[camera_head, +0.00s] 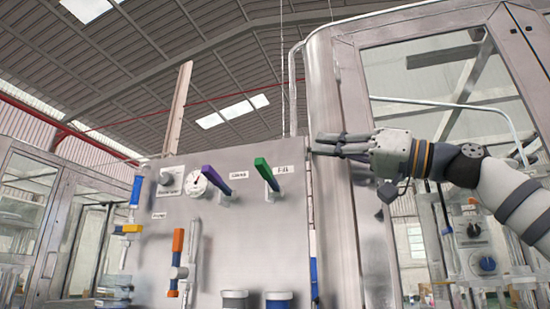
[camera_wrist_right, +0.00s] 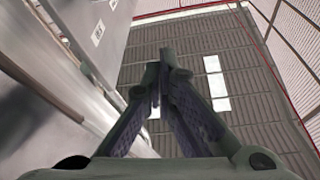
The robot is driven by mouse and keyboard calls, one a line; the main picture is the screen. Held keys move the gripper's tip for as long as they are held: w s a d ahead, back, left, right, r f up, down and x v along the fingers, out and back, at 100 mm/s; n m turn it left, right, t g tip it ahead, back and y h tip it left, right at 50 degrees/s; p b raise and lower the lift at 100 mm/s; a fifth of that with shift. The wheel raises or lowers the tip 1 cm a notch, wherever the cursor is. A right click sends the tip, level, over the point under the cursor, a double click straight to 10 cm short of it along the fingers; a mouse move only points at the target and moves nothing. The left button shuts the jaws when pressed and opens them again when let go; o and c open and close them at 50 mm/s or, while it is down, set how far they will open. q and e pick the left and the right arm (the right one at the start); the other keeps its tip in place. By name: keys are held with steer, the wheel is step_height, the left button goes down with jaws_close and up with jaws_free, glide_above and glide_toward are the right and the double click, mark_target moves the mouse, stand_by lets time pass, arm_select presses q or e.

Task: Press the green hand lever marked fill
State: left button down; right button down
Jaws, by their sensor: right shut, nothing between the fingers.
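The green hand lever (camera_head: 265,172) is on the upper right of the grey panel (camera_head: 250,240) in the head view. It slants up to the left, and a small label beside it appears to read fill. My right gripper (camera_head: 318,146) is to the right of the lever, near the panel's right edge, with its fingers pointing left. It is apart from the lever. In the right wrist view my right gripper (camera_wrist_right: 165,75) has its fingertips together with nothing between them. The lever cannot be made out in that view. My left gripper is not in view.
A purple lever (camera_head: 215,176) with its own label is left of the green one, beside a round gauge (camera_head: 196,183). Orange (camera_head: 177,240) and yellow (camera_head: 128,229) handles are lower left. A metal post (camera_head: 335,180) stands behind my right gripper. Space in front of the panel looks open.

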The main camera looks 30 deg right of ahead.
steer(key=shift+a, duration=0.15)
step_height(320, 180, up, 3)
glide_above(268, 180)
steer(key=s+d, duration=0.1)
steer(key=s, duration=0.1)
steer(key=f, duration=0.3)
steer(key=shift+s+a+f, duration=0.2)
steer(key=shift+s+f, duration=0.1)
steer(key=shift+f, duration=0.05)
